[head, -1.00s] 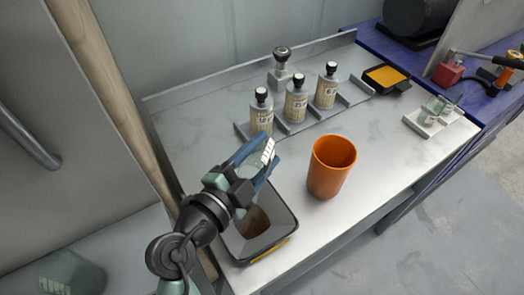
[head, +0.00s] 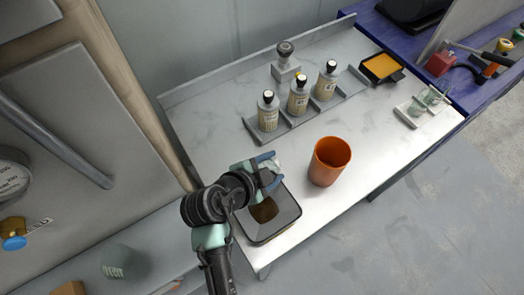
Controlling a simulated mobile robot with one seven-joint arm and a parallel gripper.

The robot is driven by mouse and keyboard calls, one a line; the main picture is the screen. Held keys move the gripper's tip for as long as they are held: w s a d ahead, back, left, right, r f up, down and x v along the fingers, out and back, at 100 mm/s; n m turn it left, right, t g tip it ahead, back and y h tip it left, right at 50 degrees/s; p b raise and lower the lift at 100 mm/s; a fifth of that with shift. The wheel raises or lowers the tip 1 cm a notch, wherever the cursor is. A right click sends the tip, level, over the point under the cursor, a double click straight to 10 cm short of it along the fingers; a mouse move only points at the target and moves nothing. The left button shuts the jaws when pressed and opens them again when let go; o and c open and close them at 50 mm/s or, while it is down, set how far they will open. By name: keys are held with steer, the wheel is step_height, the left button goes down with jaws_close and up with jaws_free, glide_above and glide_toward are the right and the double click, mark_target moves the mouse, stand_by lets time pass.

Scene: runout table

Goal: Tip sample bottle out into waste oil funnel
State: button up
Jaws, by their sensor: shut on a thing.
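The waste oil funnel (head: 283,222) is a dark, square, wide-mouthed funnel with brown inside, at the near left edge of the grey table. My gripper (head: 268,172), with blue fingers, is above the funnel's far part. It is shut on a small pale thing, probably the sample bottle (head: 266,161). The fingers and wrist hide most of it, so its tilt and mouth cannot be made out. I cannot see any liquid running from it.
An orange cup (head: 329,163) stands close right of the funnel. Several grey bottles with dark caps (head: 298,101) stand in a rack (head: 291,128) behind. A black tray with yellow inside (head: 382,67) and glassware in a white holder (head: 411,112) are farther right. The table's front right is clear.

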steer(key=shift+s+r+g+y+p, duration=0.35)
steer(key=shift+g+p, duration=0.45)
steer(key=shift+p, duration=1.15)
steer(key=p, duration=0.1)
steer(key=g+p, duration=0.1)
steer(key=p, duration=0.1)
steer(key=shift+s+r+n+g, duration=0.1)
steer(key=shift+s+n+g, duration=0.2)
steer(key=shift+s, duration=0.05)
steer(key=shift+s+a+g+y+p, duration=0.15)
steer(key=shift+s+g+y+p, duration=0.25)
steer(key=shift+g+p, duration=0.65)
steer(key=shift+s+f+n+g, duration=0.3)
steer(key=shift+s+g, duration=0.05)
steer(key=shift+g, duration=0.3)
